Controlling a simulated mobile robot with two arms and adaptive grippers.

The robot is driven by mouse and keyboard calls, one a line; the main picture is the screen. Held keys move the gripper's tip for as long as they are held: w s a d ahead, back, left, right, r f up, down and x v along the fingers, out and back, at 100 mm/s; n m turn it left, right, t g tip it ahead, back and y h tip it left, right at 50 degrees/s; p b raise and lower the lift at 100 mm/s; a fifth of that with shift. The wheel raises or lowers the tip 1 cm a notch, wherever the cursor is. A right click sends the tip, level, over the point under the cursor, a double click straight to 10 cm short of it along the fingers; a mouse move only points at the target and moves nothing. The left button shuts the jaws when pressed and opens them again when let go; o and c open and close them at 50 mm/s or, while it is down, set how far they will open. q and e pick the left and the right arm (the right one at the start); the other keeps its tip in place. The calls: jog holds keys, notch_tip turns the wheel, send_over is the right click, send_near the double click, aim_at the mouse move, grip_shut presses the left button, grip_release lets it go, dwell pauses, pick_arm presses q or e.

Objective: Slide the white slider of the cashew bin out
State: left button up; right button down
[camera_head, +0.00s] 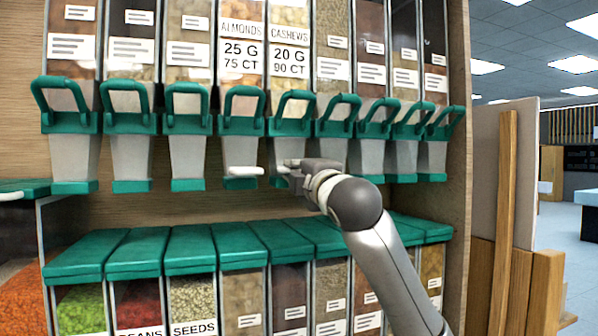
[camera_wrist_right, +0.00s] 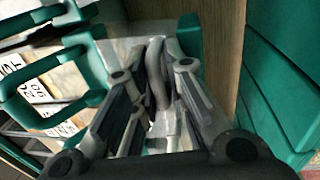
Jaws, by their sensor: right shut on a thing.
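The cashew bin (camera_head: 289,50) is a clear dispenser with a teal handle in the upper row, labelled CASHEWS, 20 G, 90 CT. Its white slider (camera_head: 281,163) shows at the lower chute, mostly hidden behind my right gripper. My right gripper (camera_head: 291,168) reaches in from the lower right and is shut on this slider. In the right wrist view, the pale slider (camera_wrist_right: 155,72) stands between the two fingers (camera_wrist_right: 160,105) of the gripper. My left gripper is in neither view.
The almonds bin (camera_head: 240,50) is next to it on the left, with its own white slider (camera_head: 243,171) close to my gripper. More teal-handled dispensers line both sides. Below is a row of teal-lidded bins (camera_head: 190,249). A wooden side panel (camera_head: 458,150) bounds the shelf at right.

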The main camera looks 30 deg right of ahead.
jog(key=shift+s+r, duration=0.1)
jog(key=shift+r, duration=0.05)
jog(key=v, duration=0.3)
jog(key=shift+s+a, duration=0.1)
jog(key=shift+s, duration=0.05)
jog(key=c, duration=1.7)
grip_release()
jog(key=shift+s+r, duration=0.1)
jog(key=shift+o, duration=0.9)
jog(key=shift+s+r, duration=0.15)
jog(key=shift+s, duration=0.3)
jog(key=v, duration=1.2)
jog(key=shift+w+a, duration=0.1)
